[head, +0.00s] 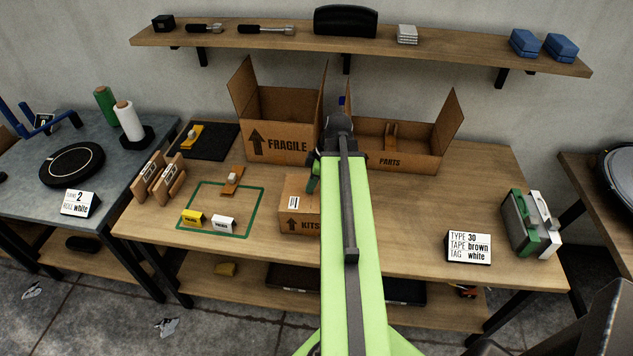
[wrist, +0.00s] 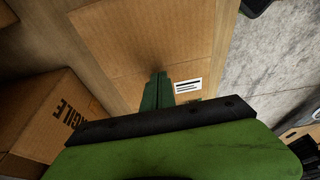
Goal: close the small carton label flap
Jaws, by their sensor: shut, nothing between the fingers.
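The small KITS carton (head: 298,222) stands on the workbench, its right part hidden behind my arm. A white label with dark printed lines (head: 293,203) shows on it. In the wrist view, the small carton (wrist: 140,35) fills the upper middle, with a crease across its cardboard. The label (wrist: 188,86) lies just right of my fingers there. My gripper (wrist: 158,80) has its green fingers together and empty, tips over the cardboard with a dark shadow near them. I cannot tell if they touch. In the head view my gripper (head: 313,184) is partly hidden at the carton's upper right.
The open FRAGILE box (head: 280,125) stands behind the small carton and shows at left in the wrist view (wrist: 45,115). The open PARTS box (head: 410,160) is behind my arm. A green-outlined area (head: 262,210) lies left.

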